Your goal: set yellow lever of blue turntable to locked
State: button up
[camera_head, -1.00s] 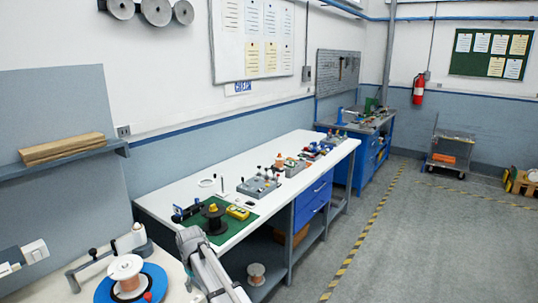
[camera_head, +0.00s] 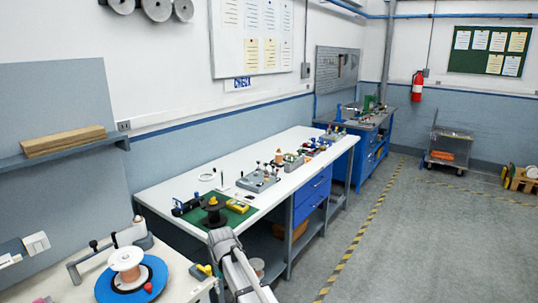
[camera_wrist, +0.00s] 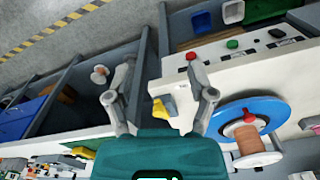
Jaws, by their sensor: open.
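The blue turntable (camera_head: 156,278) sits on the near white bench at the lower left of the head view, carrying a white spool of copper wire and a red knob. It also shows at the right of the wrist view (camera_wrist: 227,114). A yellow lever (camera_wrist: 160,108) stands at the bench edge left of the turntable in the wrist view, seen between my finger linkages; a small yellow part (camera_head: 204,270) shows at that edge in the head view. My gripper (camera_wrist: 158,62) is open and empty. I cannot tell whether it touches the lever, or the lever's exact setting.
Red (camera_wrist: 191,57) and green (camera_wrist: 232,44) buttons stand on the near bench. A long white bench (camera_head: 290,155) holds a green mat, a black spool and several fixtures. Grey posts and a low shelf are beside my gripper.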

jog(key=s+d+f+m+b, duration=0.2)
jog(key=s+d, duration=0.3)
jog(key=d, duration=0.5)
jog(key=s+d+f+m+b, duration=0.3)
jog(key=s+d, duration=0.2)
jog(key=d, duration=0.6)
jog(key=s+d+f+m+b, duration=0.2)
jog(key=s+d, duration=0.3)
jog(key=d, duration=0.5)
jog(key=shift+d+f+b, duration=0.2)
jog(key=shift+f+b, duration=0.1)
jog(key=shift+f, duration=0.2)
